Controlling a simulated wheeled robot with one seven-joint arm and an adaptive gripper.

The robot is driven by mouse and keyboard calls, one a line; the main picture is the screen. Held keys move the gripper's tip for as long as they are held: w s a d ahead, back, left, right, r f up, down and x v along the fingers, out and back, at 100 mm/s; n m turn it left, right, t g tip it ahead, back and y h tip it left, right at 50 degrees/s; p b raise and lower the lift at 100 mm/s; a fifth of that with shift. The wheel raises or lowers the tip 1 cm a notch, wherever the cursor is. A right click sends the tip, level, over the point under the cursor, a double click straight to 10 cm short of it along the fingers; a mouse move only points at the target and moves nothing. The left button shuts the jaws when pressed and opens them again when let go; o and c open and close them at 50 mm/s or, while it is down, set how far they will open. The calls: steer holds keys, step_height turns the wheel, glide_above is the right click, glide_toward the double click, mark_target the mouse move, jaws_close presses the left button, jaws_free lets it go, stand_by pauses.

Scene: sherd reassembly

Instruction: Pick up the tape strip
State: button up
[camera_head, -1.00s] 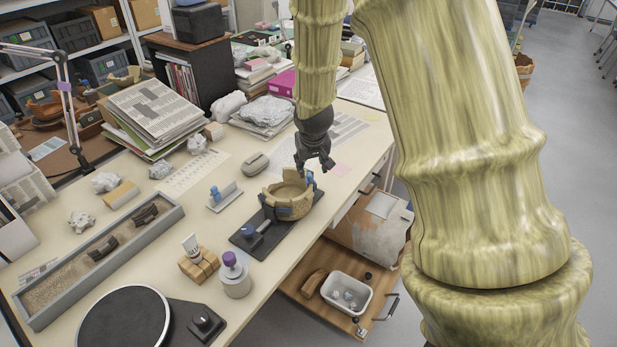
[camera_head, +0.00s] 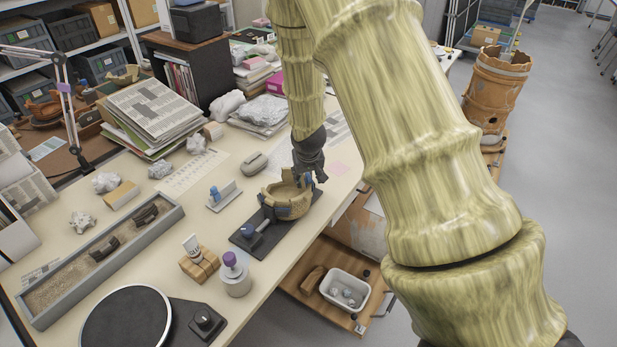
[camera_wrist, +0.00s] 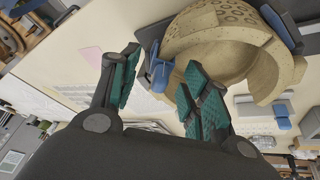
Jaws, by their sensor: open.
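My gripper (camera_head: 311,180) is open, above the far right rim of the tan vessel (camera_head: 275,203). In the wrist view its green-padded fingers (camera_wrist: 160,65) stand apart, with a small blue piece (camera_wrist: 159,76) showing between them, near the vessel (camera_wrist: 215,45). I cannot tell whether this piece is the tape strip or a clamp. A small pale stand (camera_head: 226,200) with a blue piece (camera_head: 214,192) is left of the vessel. The right finger hides part of the vessel.
A sand tray (camera_head: 60,290), a wooden block (camera_head: 199,266), a purple-topped jar (camera_head: 236,282) and a black turntable (camera_head: 125,325) occupy the front.

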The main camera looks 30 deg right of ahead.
steer(key=shift+x, duration=0.75)
steer(key=shift+c, duration=0.2)
steer(key=c, duration=0.7)
steer(key=shift+r, duration=0.15)
